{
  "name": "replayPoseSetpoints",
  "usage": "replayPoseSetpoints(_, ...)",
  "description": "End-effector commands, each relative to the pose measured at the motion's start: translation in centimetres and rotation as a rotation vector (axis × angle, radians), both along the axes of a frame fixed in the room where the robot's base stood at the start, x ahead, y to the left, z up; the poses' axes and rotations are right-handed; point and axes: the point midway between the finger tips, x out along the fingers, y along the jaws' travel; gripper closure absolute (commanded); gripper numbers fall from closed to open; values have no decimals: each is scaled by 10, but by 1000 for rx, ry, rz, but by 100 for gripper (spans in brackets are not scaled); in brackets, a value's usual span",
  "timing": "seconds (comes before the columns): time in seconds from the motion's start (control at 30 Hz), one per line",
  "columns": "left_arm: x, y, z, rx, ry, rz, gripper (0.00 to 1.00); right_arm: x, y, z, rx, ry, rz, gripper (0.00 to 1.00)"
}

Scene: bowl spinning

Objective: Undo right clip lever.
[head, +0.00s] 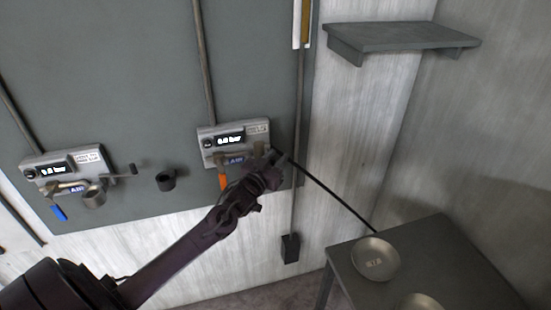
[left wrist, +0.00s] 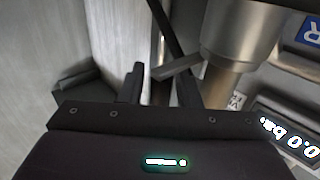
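The right air unit (head: 233,140) is on the grey wall panel, with a lit display and an orange lever (head: 223,178) below it. My left gripper (head: 272,162) is at this unit's lower right and hides its right-side clip lever in the head view. In the left wrist view my left gripper (left wrist: 162,88) has its two fingers apart. A flat metal clip lever (left wrist: 178,68) shows at the gap between the fingertips, beside a metal cylinder (left wrist: 235,40). I cannot tell whether the fingers touch the lever. My right gripper is not in view.
A left air unit (head: 67,168) with a blue lever (head: 59,212) is on the same panel. A dark hose runs down right from the right unit. A table (head: 430,255) with metal bowls (head: 375,258) stands at lower right. A shelf (head: 400,37) is above.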

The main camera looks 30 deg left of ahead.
Motion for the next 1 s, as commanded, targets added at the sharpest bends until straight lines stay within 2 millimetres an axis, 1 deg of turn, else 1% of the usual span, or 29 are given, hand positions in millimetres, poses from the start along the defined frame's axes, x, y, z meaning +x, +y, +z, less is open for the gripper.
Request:
replayPoseSetpoints(0.03,0,0,0,0,0,0,76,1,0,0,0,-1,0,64)
replayPoseSetpoints(0.2,0,0,0,0,0,0,99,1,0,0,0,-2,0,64)
replayPoseSetpoints(0.23,0,0,0,0,0,0,100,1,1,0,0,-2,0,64)
replayPoseSetpoints(0.67,2,-2,0,-2,-2,24,100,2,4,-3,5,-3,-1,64)
replayPoseSetpoints(0.87,10,-7,-2,-8,-4,113,100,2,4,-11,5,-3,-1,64)
replayPoseSetpoints(1.0,20,-12,-3,-10,-3,218,100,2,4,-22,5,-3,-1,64)
